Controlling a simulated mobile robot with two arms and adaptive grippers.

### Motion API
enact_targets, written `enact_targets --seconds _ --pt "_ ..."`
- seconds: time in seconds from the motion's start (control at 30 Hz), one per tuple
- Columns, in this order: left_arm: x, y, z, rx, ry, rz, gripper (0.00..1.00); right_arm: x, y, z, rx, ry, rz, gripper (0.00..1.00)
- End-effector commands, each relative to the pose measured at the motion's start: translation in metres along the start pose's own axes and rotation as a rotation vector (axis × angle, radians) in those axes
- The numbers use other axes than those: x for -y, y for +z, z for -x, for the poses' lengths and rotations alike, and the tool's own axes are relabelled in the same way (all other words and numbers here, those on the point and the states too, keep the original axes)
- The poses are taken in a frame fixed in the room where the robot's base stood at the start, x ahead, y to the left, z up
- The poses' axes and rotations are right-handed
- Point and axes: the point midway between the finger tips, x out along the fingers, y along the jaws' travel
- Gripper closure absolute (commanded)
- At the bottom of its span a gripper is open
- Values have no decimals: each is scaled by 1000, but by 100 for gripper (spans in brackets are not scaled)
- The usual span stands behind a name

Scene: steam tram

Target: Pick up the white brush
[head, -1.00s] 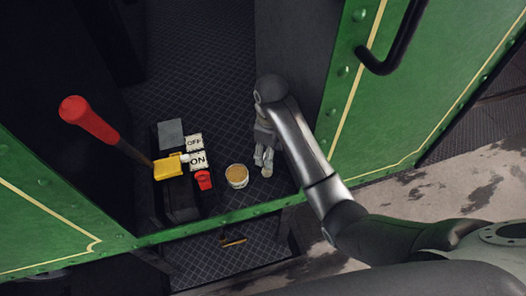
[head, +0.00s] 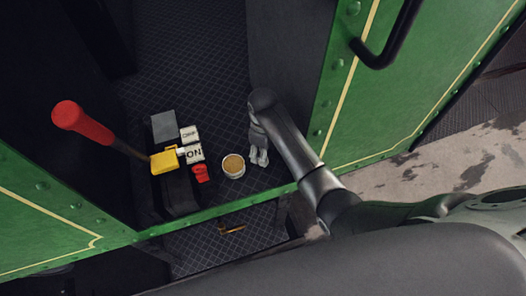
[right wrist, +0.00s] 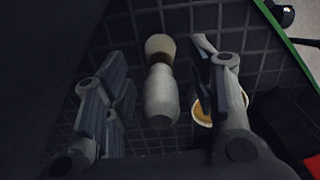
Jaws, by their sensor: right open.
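The white brush (right wrist: 161,95) lies on the dark grid-patterned floor in the right wrist view. It has a pale, thick handle, a brown band and a light tuft at the far end. My right gripper (right wrist: 162,58) is open, with one finger on each side of the brush, and a gap shows on both sides. In the head view my right gripper (head: 259,158) points down at the floor just right of a cup, and I cannot make out the brush there. My left gripper is not in view.
A white cup with tan contents (head: 233,166) stands close left of my right gripper. Further left are a red-handled lever (head: 80,121), a yellow block (head: 164,161), an ON plate (head: 193,154) and a red piece (head: 200,173). A green wall (head: 400,110) rises at right.

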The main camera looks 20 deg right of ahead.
Motion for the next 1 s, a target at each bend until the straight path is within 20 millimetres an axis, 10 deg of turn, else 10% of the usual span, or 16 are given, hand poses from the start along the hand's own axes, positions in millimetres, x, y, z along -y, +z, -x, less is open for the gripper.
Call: enact_targets --seconds 0.5,1.0 --pt "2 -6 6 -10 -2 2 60 0 0 -24 0 0 0 50" --pt "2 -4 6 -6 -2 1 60 0 0 -23 -1 0 0 100"
